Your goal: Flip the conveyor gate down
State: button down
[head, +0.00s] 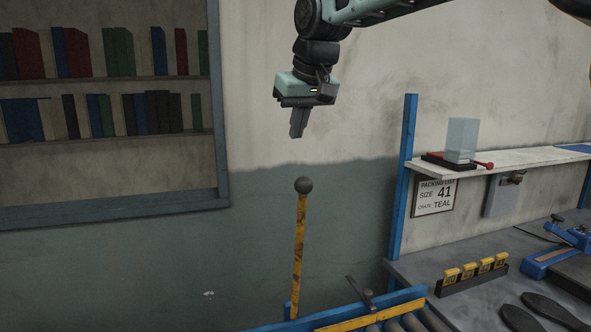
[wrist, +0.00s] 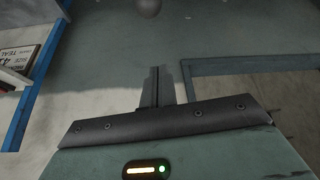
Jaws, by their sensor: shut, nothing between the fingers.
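In the head view a worn yellow bar (head: 298,250) stands nearly upright at the left end of the roller conveyor (head: 385,318), with a dark round knob (head: 303,185) on top. This bar looks like the conveyor gate, standing raised. My gripper (head: 297,135) is shut and empty, pointing down above the knob and apart from it. In the wrist view my shut fingers (wrist: 155,72) show in the middle, and the knob (wrist: 149,7) is at the top edge, partly cut off. The foot of the bar is partly hidden by the blue conveyor frame.
A blue post (head: 403,175) and a white shelf (head: 500,160) stand right of the bar. Below is a grey bench (head: 480,260) with yellow tags (head: 470,271) and dark soles (head: 548,310). A window frame (head: 215,110) is at left. The space around the knob is clear.

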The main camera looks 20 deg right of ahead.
notch_tip(320, 180, down, 10)
jog(key=p, duration=0.4)
jog(key=shift+w+r+p, duration=0.25)
jog(key=shift+p, duration=0.05)
jog(key=shift+d, duration=0.1)
dwell(0.3)
